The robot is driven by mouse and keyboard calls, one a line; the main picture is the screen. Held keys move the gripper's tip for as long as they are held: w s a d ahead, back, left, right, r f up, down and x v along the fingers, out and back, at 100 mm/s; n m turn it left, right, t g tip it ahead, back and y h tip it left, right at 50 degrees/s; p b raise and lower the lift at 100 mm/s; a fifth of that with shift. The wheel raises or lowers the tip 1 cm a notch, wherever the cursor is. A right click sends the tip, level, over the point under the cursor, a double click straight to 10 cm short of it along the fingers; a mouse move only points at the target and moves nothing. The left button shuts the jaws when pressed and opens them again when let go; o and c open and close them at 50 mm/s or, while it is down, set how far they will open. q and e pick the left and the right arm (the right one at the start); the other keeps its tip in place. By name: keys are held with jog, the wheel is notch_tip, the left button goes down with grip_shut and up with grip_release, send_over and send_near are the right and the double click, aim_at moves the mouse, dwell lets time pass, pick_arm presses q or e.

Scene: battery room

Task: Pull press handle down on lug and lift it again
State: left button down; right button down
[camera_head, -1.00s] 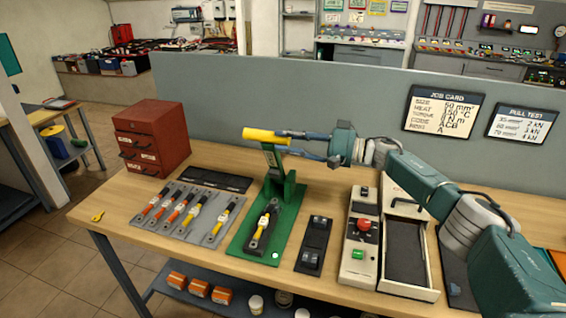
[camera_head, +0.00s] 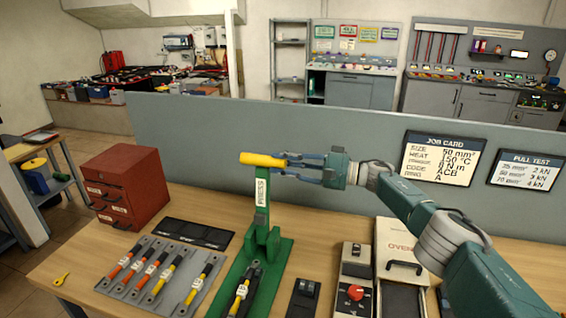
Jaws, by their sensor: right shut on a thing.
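The green press (camera_head: 264,240) stands on the bench with its lever, marked PRESS, upright. The yellow handle bar (camera_head: 262,160) crosses the lever's top. My right gripper (camera_head: 285,163) comes in from the right, its fingers shut on the handle's right end. The lug with its yellow-banded cable (camera_head: 241,292) lies on the press's green base, below and in front of the lever. Its lower end is cut off by the picture edge. My left gripper is out of view.
A grey board (camera_head: 168,278) with several banded cable pieces lies left of the press. A red drawer cabinet (camera_head: 124,185) stands at the back left. Right of the press are a black block (camera_head: 303,298), a control box (camera_head: 352,290) and the oven (camera_head: 400,255). A grey partition (camera_head: 330,150) runs behind.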

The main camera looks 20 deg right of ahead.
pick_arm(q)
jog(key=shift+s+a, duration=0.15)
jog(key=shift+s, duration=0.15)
pick_arm(e)
jog(key=shift+a+r, duration=0.15)
jog(key=c, duration=1.4)
grip_release()
jog(key=shift+s, duration=0.1)
jog(key=shift+s+d, duration=0.1)
jog(key=shift+d, duration=0.15)
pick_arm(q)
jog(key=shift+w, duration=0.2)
pick_arm(e)
jog(key=v, duration=1.1)
jog(key=shift+s, duration=0.15)
